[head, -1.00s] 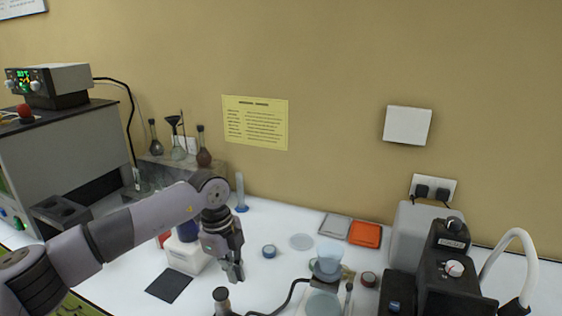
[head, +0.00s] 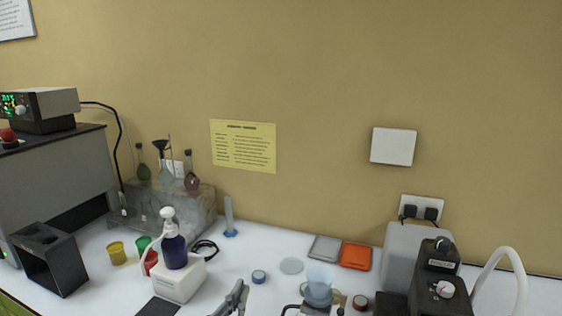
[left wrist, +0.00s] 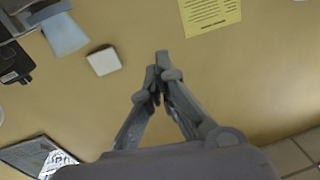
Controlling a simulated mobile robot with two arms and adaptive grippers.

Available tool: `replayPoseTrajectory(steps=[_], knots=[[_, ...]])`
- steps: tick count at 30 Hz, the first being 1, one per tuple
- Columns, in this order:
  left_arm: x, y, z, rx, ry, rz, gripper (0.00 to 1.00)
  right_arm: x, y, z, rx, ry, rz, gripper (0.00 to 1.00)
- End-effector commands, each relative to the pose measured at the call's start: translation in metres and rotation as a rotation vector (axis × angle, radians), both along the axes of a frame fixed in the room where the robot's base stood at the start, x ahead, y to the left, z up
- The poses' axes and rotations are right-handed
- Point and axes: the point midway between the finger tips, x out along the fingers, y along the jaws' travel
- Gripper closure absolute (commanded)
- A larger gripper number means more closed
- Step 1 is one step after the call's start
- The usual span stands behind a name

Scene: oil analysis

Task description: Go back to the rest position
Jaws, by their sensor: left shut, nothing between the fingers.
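My left gripper (head: 236,298) shows at the bottom edge of the head view, low in front of the bench, with only its fingers in the picture. In the left wrist view the left gripper (left wrist: 158,72) is shut and empty, with its fingertips together against the tan wall. The rest of the left arm is out of the head view. My right gripper does not show in either view.
The white bench (head: 225,265) holds a pump bottle (head: 174,250) on a white box (head: 180,282), a black stand (head: 52,262), an orange tray (head: 356,256), a blue funnel (head: 319,280) and a black device (head: 437,280). A yellow notice (head: 243,146) hangs on the wall.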

Motion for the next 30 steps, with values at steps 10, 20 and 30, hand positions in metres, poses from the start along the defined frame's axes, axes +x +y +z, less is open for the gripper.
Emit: replayPoseTrajectory(steps=[10,20,30], knots=[[-0.137,0.101,-0.171,0.11,0.794,0.228,1.0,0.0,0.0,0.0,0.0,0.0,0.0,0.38],[-0.257,0.121,-0.22,0.199,1.21,0.157,1.0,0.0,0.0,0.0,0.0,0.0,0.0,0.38],[-0.27,0.121,-0.296,0.225,1.323,0.121,1.0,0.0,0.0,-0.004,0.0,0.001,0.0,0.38]])
